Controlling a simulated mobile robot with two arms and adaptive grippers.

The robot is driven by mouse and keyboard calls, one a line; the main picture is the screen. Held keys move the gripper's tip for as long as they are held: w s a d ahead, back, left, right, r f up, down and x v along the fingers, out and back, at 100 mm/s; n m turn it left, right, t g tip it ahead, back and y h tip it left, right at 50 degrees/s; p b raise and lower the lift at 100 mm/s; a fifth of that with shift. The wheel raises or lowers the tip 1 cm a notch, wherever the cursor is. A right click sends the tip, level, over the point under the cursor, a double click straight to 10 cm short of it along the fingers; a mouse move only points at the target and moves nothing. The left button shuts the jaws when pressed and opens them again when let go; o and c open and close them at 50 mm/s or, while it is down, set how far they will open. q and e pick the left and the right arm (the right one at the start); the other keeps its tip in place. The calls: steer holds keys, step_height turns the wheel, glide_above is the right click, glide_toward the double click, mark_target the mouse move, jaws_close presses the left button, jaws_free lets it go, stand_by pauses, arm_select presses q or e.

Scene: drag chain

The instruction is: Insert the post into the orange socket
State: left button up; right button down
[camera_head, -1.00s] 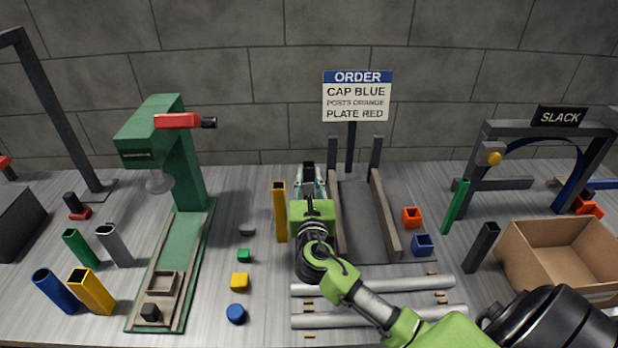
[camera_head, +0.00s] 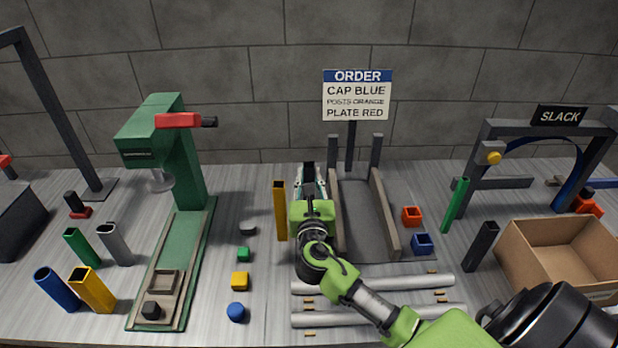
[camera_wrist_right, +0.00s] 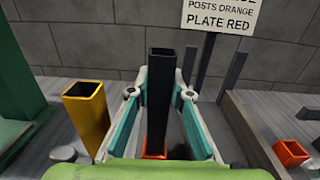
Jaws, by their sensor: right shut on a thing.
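My right gripper (camera_head: 308,186) is at the middle of the table, left of the grey channel. It is shut on a dark, square, hollow post (camera_wrist_right: 159,95), which stands upright between the fingers in the right wrist view. The post's top also shows in the head view (camera_head: 307,172). An orange socket (camera_wrist_right: 154,156) shows at the post's lower end in the wrist view, partly hidden by the post and gripper. I cannot tell how deep the post sits in it. My left gripper is not in view.
A yellow post (camera_head: 280,211) stands close to the left of my right gripper. The grey channel (camera_head: 365,225) and order sign (camera_head: 357,96) are to the right and behind. An orange-red hollow block (camera_head: 411,216), a blue one (camera_head: 422,244) and a cardboard box (camera_head: 560,255) lie further right.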

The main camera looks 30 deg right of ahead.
steer(key=shift+f+b, duration=1.65)
steer(key=shift+f, duration=0.85)
steer(key=c, duration=1.8)
jaws_free()
steer(key=shift+o, duration=0.2)
steer(key=shift+s+a, duration=0.2)
steer(key=shift+s, duration=0.05)
steer(key=v, duration=1.1)
steer(key=shift+s+a, duration=0.15)
steer(key=shift+s, duration=0.05)
